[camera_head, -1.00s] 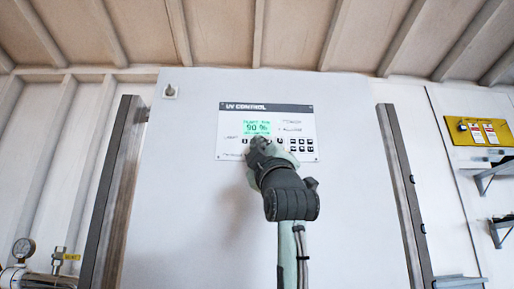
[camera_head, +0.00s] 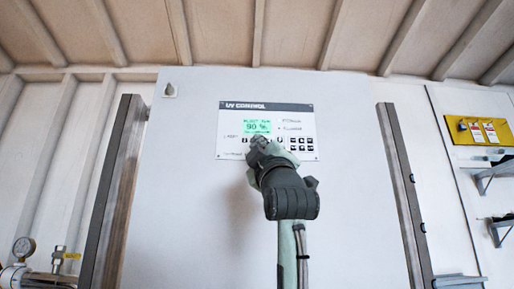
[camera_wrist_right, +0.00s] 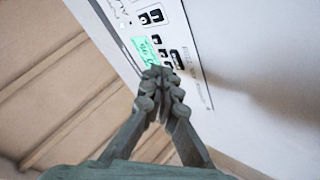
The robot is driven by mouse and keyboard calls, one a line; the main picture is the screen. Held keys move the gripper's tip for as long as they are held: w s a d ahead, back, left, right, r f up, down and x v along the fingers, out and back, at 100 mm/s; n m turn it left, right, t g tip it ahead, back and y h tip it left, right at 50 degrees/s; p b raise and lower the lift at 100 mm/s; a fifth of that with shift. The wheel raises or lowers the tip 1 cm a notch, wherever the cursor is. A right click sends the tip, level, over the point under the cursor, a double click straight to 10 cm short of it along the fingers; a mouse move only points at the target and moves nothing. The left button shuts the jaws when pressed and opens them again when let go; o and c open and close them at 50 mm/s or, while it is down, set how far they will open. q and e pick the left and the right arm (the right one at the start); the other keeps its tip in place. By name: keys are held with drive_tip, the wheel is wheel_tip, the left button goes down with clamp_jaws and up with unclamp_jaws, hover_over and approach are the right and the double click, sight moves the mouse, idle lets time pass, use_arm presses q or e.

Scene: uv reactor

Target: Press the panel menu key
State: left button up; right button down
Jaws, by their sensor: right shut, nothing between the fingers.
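The UV control panel (camera_head: 226,122) is mounted on a large white board, with a lit green display (camera_head: 257,127) and rows of small dark keys (camera_head: 303,139) below and right of it. My right gripper (camera_head: 258,139) is shut and empty, with its fingertips at the panel just under the display. In the right wrist view the shut fingertips (camera_wrist_right: 158,72) lie close to the keys beside the green display (camera_wrist_right: 143,48). I cannot tell whether they touch a key. The fingers hide part of the key row, and the menu key cannot be picked out. My left gripper is not in view.
The white board (camera_head: 190,200) stands between two dark upright posts (camera_head: 112,190). A pressure gauge (camera_head: 23,247) with a pipe is at the lower left. A yellow board (camera_head: 478,131) and brackets are on the right wall.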

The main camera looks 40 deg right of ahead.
drive_tip(key=shift+w, duration=0.15)
drive_tip(key=shift+w+d, duration=0.2)
idle(0.3)
drive_tip(key=shift+w+d+p, duration=0.15)
drive_tip(key=shift+w+p, duration=0.1)
drive_tip(key=shift+p, duration=0.1)
idle(0.4)
drive_tip(key=shift+s+a, duration=0.4)
drive_tip(key=shift+s, duration=0.2)
drive_tip(key=s+a, duration=0.1)
drive_tip(key=s, duration=0.2)
drive_tip(key=s+a, duration=0.1)
drive_tip(key=shift+s+a, duration=0.15)
drive_tip(key=shift+a, duration=0.15)
idle(1.1)
